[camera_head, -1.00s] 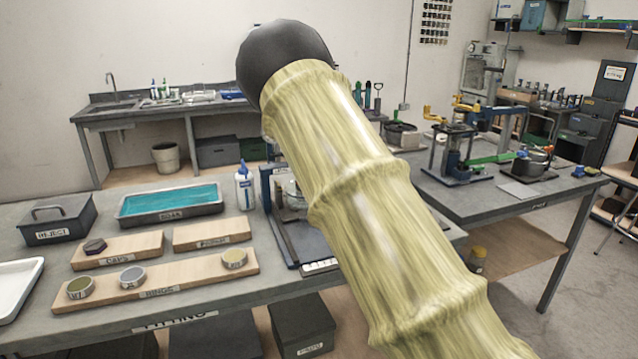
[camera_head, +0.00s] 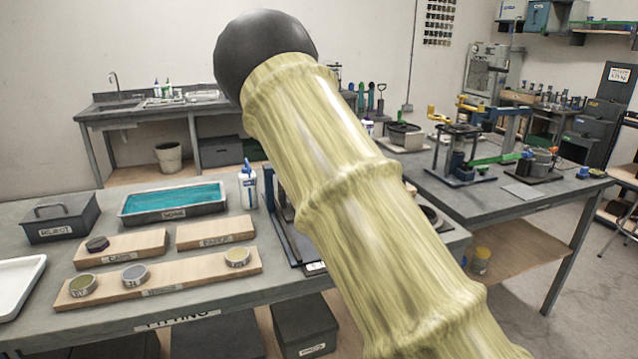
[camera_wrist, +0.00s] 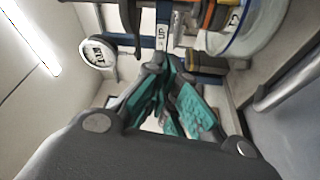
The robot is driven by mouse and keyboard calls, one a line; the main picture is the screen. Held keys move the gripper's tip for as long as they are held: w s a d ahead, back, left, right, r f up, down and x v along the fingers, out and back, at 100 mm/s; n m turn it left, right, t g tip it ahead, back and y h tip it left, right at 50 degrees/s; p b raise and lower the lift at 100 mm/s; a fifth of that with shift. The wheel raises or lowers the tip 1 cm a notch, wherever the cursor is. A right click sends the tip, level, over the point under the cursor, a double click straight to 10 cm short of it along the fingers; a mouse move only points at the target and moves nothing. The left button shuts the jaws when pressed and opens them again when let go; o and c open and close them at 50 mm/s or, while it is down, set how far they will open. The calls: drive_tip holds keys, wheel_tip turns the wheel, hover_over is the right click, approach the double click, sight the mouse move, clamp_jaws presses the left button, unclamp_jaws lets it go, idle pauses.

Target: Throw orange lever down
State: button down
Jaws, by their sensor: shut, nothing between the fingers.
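My gripper (camera_wrist: 174,82), with grey links and teal pads, is in the middle of the wrist view. Its fingers are together with nothing seen between them. In the head view my own arm covers the middle and hides the gripper. A narrow orange strip (camera_wrist: 207,14) shows at the top of the wrist view, beyond the fingers and apart from them. I cannot tell whether it is the orange lever. A blue frame (camera_wrist: 161,28) with a label is left of it. No orange lever is clear in the head view; the frame on the near table is mostly hidden behind my arm.
The near table (camera_head: 205,306) holds a teal-filled tray (camera_head: 172,212), a reject box (camera_head: 58,230), wooden boards with round pieces (camera_head: 160,277) and a white bottle (camera_head: 247,188). A right table carries a blue frame with yellow handles (camera_head: 458,150).

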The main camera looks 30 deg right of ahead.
drive_tip(key=b+v, duration=0.1)
drive_tip(key=v, duration=0.8)
drive_tip(key=shift+d+r, duration=0.2)
drive_tip(key=shift+r, duration=0.2)
drive_tip(key=shift+s+d, duration=0.1)
